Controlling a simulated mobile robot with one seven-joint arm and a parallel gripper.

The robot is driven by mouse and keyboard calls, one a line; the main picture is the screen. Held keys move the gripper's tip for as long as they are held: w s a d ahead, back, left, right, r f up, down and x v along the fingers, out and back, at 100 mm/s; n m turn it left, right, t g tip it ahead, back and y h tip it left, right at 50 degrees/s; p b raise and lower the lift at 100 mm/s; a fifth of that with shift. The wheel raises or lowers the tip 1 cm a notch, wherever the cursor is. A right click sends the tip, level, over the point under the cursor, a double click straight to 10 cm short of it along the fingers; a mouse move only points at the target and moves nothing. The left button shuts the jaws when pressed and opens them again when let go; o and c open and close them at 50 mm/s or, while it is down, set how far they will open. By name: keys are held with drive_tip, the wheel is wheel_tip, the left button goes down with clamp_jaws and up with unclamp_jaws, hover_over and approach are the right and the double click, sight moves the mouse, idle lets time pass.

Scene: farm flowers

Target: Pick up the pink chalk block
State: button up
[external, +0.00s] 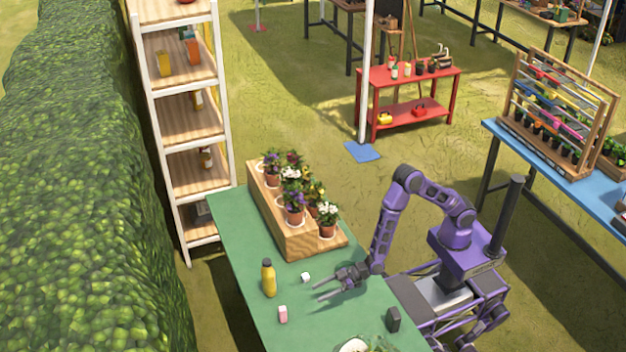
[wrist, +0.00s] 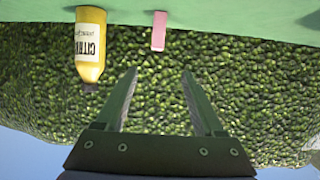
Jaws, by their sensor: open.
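The pink chalk block (external: 283,314) stands on the green table (external: 225,222), near its left edge and in front of the yellow bottle. It also shows in the wrist view (wrist: 159,31), at the top, beyond my fingertips. My gripper (external: 320,291) is open and empty above the table, to the right of the block and apart from it. In the wrist view my two fingers (wrist: 160,82) are spread with nothing between them.
A yellow bottle (external: 268,278) stands close to the block; it also shows in the wrist view (wrist: 90,45). A small white block (external: 306,277), a dark block (external: 393,319) and a wooden planter of potted flowers (external: 296,240) are on the table. A hedge (external: 80,180) runs along the left.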

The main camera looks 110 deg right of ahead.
approach(283, 308)
drive_tip(key=w+f, duration=0.1)
drive_tip(key=w, duration=0.1)
drive_tip(key=w+d+f, duration=0.1)
drive_tip(key=w+f, duration=0.1)
drive_tip(key=shift+d+f+b, duration=0.2)
drive_tip(key=shift+b, duration=0.15)
drive_tip(key=shift+x, duration=2.55)
drive_tip(key=shift+d+f, duration=0.1)
drive_tip(key=shift+d, duration=0.05)
clamp_jaws()
